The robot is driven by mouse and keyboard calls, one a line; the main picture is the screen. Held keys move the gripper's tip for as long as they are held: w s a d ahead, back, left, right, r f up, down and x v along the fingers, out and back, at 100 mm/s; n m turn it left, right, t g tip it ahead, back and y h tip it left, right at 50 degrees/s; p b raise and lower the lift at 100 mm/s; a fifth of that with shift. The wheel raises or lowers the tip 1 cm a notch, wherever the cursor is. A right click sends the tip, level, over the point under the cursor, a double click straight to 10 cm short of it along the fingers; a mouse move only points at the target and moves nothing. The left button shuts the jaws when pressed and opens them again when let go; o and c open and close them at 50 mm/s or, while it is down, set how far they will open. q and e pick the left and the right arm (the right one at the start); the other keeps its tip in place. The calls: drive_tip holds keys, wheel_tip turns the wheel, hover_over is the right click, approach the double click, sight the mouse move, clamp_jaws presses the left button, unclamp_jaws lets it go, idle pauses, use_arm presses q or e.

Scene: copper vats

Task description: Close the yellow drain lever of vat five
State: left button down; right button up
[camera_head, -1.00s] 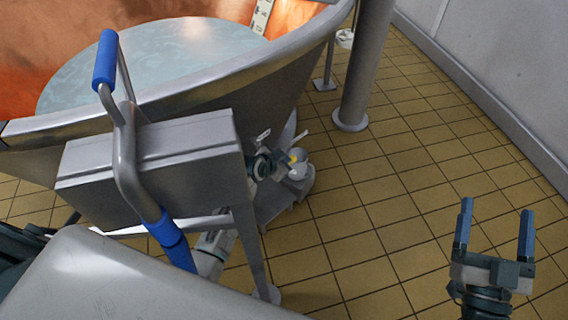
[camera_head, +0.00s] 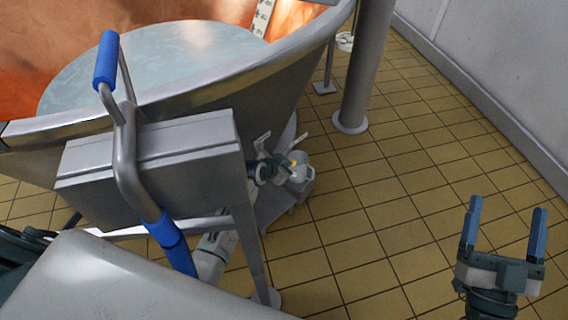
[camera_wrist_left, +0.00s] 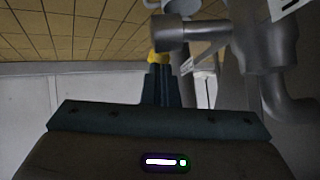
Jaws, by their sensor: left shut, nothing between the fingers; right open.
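The copper vat (camera_head: 290,85) with its metal rim fills the upper left of the head view. A small yellow piece (camera_head: 293,162), likely the drain lever, shows low beside it, near the pale rounded drain fitting. My left gripper (camera_head: 284,168) is shut and empty, its tips close to the yellow piece. In the left wrist view the shut fingers (camera_wrist_left: 160,72) point at the yellow piece (camera_wrist_left: 158,57), which shows just past the tips beside a grey pipe fitting. I cannot tell whether they touch. My right gripper (camera_head: 505,225) is open and empty above the floor.
A grey box (camera_head: 150,165) and a bent metal handle with blue grips (camera_head: 106,60) stand in front of my left arm and partly hide it. A metal column (camera_head: 365,70) stands behind the vat. Tiled floor (camera_head: 400,190) is clear on the right.

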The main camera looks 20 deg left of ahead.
use_arm(q)
drive_tip(key=shift+s+f, duration=0.2)
drive_tip(key=shift+f, duration=0.1)
